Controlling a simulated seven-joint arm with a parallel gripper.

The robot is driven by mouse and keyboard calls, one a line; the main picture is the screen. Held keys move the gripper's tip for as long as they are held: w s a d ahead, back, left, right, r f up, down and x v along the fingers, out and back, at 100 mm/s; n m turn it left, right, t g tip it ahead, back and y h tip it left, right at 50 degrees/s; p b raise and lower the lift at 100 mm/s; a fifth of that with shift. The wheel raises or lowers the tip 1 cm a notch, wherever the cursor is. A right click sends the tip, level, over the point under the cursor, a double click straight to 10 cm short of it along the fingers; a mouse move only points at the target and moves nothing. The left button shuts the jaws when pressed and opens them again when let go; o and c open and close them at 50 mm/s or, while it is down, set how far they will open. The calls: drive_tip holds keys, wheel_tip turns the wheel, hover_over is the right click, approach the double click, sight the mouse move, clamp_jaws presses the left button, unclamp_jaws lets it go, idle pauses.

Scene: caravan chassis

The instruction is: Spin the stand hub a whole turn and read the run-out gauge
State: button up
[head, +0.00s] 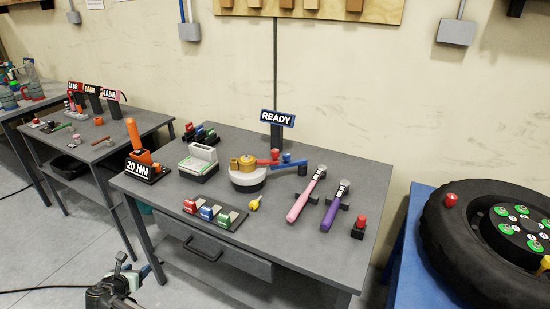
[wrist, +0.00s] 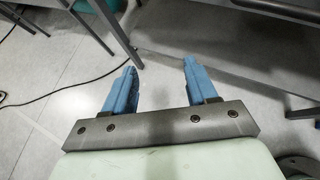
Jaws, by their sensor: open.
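A round device with a yellow hub-like top (head: 244,163) on a white and dark base stands mid-table; it may be the stand hub. A red arm (head: 269,158) and a blue arm (head: 290,160) reach out at its right. A sign reading READY (head: 277,118) stands behind it. I cannot tell which item is the run-out gauge. My gripper (wrist: 160,78) is open and empty in the wrist view, its blue fingers apart above the floor. In the head view, my arm's end is low at the front left, in front of the table and away from the device.
The grey table (head: 335,240) also carries an orange tool marked 20 NM (head: 146,168), a pink-handled tool (head: 305,197), a purple-handled tool (head: 333,210) and a red button (head: 360,222). A tyre (head: 450,245) lies on a blue stand at right. A drawer handle (head: 203,250) protrudes in front.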

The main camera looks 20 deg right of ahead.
sight(272, 154)
drive_tip(key=w+a+r+n+t, duration=0.1)
drive_tip(key=w+r+n+t, duration=0.15)
drive_tip(key=r, duration=0.45)
drive_tip(key=w+a+r+n+t, duration=0.15)
drive_tip(key=w+r, duration=0.25)
drive_tip(key=r, duration=0.4)
drive_tip(key=w+d+r+m+h, duration=0.1)
drive_tip(key=w+d+m+h, duration=0.1)
drive_tip(key=d, duration=0.5)
drive_tip(key=w+d+r+m+g+h, duration=0.1)
drive_tip(key=w+d+r+m+h, duration=0.1)
drive_tip(key=d, duration=0.6)
drive_tip(key=w+d+r+m+h, duration=0.2)
drive_tip(key=w+d+h, duration=0.1)
drive_tip(key=d, duration=0.4)
drive_tip(key=shift+w+d+g, duration=0.4)
drive_tip(key=shift+w, duration=0.35)
drive_tip(key=d+r+m+g+h, duration=0.2)
drive_tip(key=d+m+g+h, duration=0.3)
drive_tip(key=d, duration=1.7)
drive_tip(key=shift+m+t, duration=0.4)
drive_tip(key=shift+m, duration=0.4)
drive_tip(key=x, duration=1.5)
drive_tip(key=shift+a, duration=0.1)
